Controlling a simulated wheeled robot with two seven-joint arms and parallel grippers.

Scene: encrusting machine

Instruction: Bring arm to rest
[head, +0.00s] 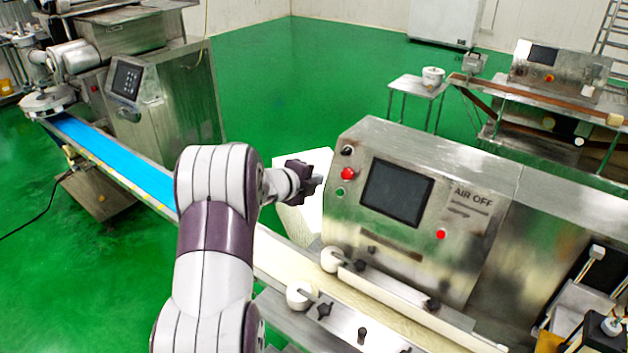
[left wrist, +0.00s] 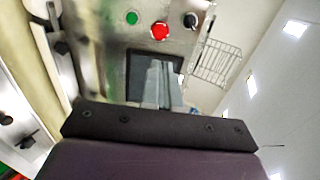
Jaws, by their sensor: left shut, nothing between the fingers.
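My left arm comes up through the middle of the head view, and its gripper (head: 314,182) is shut and empty. It is just left of the steel encrusting machine's control panel (head: 364,243), near the red button (head: 348,174) and green button (head: 339,191). I cannot tell whether the fingertips touch the panel. The dark screen (head: 397,192) also shows in the head view. I do not see my right gripper.
A pale conveyor belt (head: 345,283) runs below the panel, with white rollers beside it. A blue conveyor (head: 118,160) leads to another steel machine (head: 165,100) at left. A small table (head: 414,88) stands behind. Green floor (head: 275,75) is open between the machines.

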